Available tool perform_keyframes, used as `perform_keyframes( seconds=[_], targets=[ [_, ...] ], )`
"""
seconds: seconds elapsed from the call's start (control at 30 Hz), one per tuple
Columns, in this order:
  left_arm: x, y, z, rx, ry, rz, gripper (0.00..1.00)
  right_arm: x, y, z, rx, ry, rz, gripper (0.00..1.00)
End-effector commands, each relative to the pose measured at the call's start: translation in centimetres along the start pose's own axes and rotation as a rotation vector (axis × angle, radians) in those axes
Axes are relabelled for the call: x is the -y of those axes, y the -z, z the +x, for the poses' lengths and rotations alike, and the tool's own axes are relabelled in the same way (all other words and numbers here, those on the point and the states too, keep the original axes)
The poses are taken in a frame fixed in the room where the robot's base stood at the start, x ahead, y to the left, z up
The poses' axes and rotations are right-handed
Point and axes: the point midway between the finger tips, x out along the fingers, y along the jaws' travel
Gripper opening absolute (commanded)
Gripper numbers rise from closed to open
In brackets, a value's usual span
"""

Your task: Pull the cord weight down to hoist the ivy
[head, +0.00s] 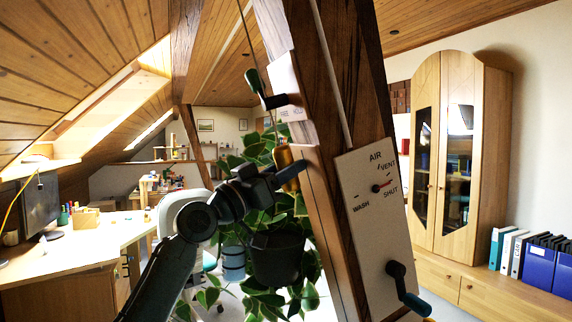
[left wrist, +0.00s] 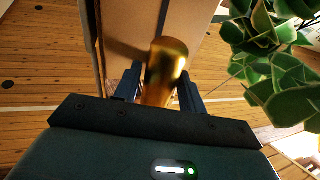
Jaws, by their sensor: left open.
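The cord weight (head: 284,157) is a brass-coloured cylinder hanging beside the timber brace, below a dark green knob. In the left wrist view the weight (left wrist: 165,70) stands between the two fingers. My left gripper (head: 288,176) is open, with its fingers on either side of the weight's lower part. I cannot tell whether they touch it. The ivy (head: 258,218) hangs in a dark pot (head: 277,258) behind and below the gripper, partly covered by my arm. Its leaves also show at the right of the left wrist view (left wrist: 285,85). My right gripper is not in view.
The timber brace (head: 350,120) stands just right of the weight. It carries a dial panel (head: 377,220), a crank (head: 405,285) and, above the weight, a green-knobbed lever (head: 255,81) by a small label. A desk (head: 75,250) is at the left, a cabinet (head: 445,150) at the right.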

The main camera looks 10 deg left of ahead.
Motion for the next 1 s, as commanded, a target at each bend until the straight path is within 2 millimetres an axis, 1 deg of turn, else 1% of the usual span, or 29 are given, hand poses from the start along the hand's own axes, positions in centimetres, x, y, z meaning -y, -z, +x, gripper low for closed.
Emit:
perform_keyframes(
  seconds=[0.1,0.33,0.83,1.0],
  targets=[
    [-0.01,-0.03,0.41,0.001,0.0,-0.001,0.41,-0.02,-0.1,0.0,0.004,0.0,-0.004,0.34],
    [-0.01,-0.06,0.41,0.001,0.0,-0.001,0.41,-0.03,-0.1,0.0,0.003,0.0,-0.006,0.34],
    [-0.01,-0.05,0.38,0.001,0.0,-0.001,0.0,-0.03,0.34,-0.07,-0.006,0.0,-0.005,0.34],
    [0.0,-0.08,0.37,0.001,0.0,-0.001,0.0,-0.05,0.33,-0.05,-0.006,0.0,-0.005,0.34]
  ],
)
